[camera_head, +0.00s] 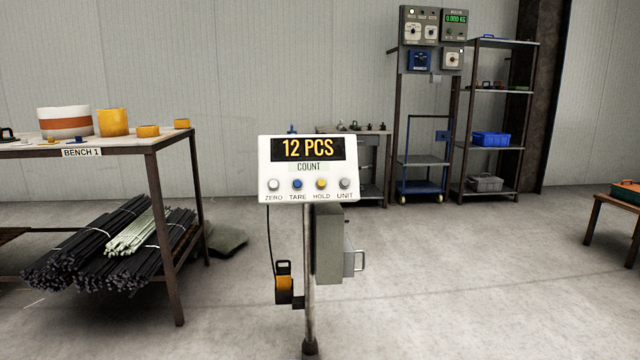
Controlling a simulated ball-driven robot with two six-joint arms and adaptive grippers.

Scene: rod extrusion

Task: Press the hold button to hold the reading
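A white indicator panel (265,160) stands upright on a metal post in the middle of the view. Its dark display (308,149) reads "12 PCS" in amber, with "COUNT" below it. Along its lower edge is a row of buttons: a white one over ZERO (273,185), a blue one over TARE (297,184), the yellow hold button (321,184) over HOLD, and a grey one over UNIT (345,184). Nothing touches or covers the buttons. Neither of my grippers shows in this view.
A grey box (329,245) and a yellow-black device (284,283) hang on the post (308,310). Bench 1 (120,150) is at left, with bundled rods (90,245) below. Shelves (508,42) stand behind at right; a small table (612,201) is far right. The floor between is clear.

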